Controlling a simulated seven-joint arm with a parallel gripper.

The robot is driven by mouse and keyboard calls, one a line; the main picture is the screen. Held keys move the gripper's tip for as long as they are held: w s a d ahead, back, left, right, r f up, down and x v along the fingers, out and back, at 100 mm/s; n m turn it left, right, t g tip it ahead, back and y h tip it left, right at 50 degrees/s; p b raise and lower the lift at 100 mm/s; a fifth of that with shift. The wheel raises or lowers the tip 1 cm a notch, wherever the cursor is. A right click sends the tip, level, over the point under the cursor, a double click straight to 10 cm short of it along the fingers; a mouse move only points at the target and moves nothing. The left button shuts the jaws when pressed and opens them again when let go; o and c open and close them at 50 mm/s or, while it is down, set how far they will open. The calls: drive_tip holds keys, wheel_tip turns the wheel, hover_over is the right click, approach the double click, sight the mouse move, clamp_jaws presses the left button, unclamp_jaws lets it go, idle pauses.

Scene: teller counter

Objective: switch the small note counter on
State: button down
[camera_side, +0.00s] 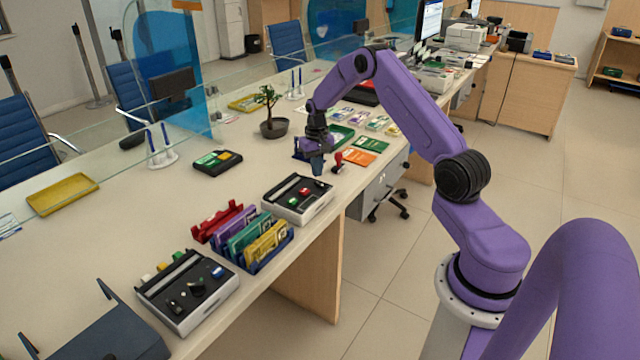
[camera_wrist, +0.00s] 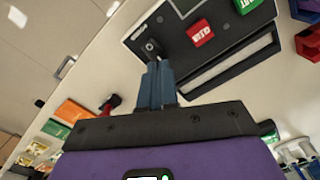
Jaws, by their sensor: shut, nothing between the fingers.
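A grey note counter with a black top (camera_side: 316,205) stands at the counter's front edge; I take it to be the small one. In the wrist view its dark panel (camera_wrist: 182,58) carries a red button (camera_wrist: 200,33), a green button (camera_wrist: 246,5) and a small dark switch with a pale face (camera_wrist: 151,46). My gripper (camera_side: 317,171) hangs above the far end of this machine. In the wrist view my blue fingers (camera_wrist: 156,68) are shut and empty, their tips just beside the switch. I cannot tell whether they touch it, or which way the switch is set.
A second machine (camera_side: 187,290) with a black top stands nearer the camera. A rack of coloured folders (camera_side: 250,240) sits between the two.

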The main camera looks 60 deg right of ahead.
sight(317, 182)
drive_tip(key=shift+r, duration=2.2)
drive_tip(key=s+a+r+n, duration=0.1)
drive_tip(key=a+r+n, duration=0.15)
drive_tip(key=a, duration=0.55)
drive_tip(key=s+a+r+n, duration=0.1)
drive_tip(key=a+r+n, duration=0.1)
drive_tip(key=a+r, duration=0.35)
drive_tip(key=s+a+r+n, duration=0.2)
drive_tip(key=s+a, duration=0.3)
drive_tip(key=a, duration=0.3)
drive_tip(key=s+a+r+n, duration=0.1)
drive_tip(key=s+a+n, duration=0.2)
drive_tip(key=s+a, duration=0.3)
drive_tip(key=s+a+r+n, duration=0.1)
drive_tip(key=s+n, duration=0.3)
drive_tip(key=s, duration=0.8)
drive_tip(key=s+a+r+n, duration=0.1)
drive_tip(key=s+a+n, duration=0.2)
drive_tip(key=s, duration=0.8)
drive_tip(key=shift+s+a+n, duration=0.15)
drive_tip(key=shift+s+n, duration=0.2)
drive_tip(key=shift+n, duration=0.7)
